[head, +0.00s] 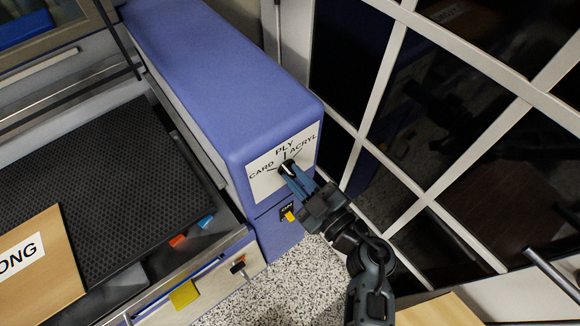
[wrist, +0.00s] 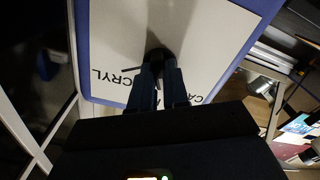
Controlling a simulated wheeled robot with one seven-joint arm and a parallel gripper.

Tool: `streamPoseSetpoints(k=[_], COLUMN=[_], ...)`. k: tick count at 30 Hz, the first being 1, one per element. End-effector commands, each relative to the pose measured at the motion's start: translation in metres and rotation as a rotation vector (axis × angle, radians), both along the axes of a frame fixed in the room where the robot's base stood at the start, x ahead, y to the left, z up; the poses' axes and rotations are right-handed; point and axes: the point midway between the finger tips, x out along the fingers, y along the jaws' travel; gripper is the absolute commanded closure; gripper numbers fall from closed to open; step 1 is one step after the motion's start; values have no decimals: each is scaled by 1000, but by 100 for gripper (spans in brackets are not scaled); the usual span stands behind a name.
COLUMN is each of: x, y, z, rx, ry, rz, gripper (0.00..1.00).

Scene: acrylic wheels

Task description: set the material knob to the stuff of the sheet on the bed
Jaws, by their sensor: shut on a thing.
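The material knob (head: 288,163) is a small dark knob on a white dial plate (head: 262,182) marked CARD, PLY and ACRYL, on the end of a blue housing. My gripper (head: 292,172) is shut on the knob. In the wrist view the fingers (wrist: 158,72) meet the knob (wrist: 158,54), with ACRYL on the left and CARD partly hidden on the right. The fingers cover much of the knob, so I cannot tell which mark it points to. A tan, wood-look sheet (head: 40,272) with a white label ending "ONG" lies on the black honeycomb bed (head: 115,185).
Red (head: 178,240) and blue (head: 206,221) pieces sit at the bed's edge. A yellow tag (head: 184,294) hangs on the front rail. A white-framed dark glass wall (head: 440,120) stands close on the right.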

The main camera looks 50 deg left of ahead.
Motion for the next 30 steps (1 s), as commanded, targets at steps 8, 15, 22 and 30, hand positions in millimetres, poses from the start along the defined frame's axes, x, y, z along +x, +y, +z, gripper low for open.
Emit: streamPoseSetpoints(k=[8,15,22,30], x=[0,-1,0,0], y=[-1,-1,-1,-1], z=[-2,-2,-2,-2], rx=[18,19,29,38], ry=[238,248,382,490], rz=[-1,-1,-1,-1], gripper=[100,100,100,74])
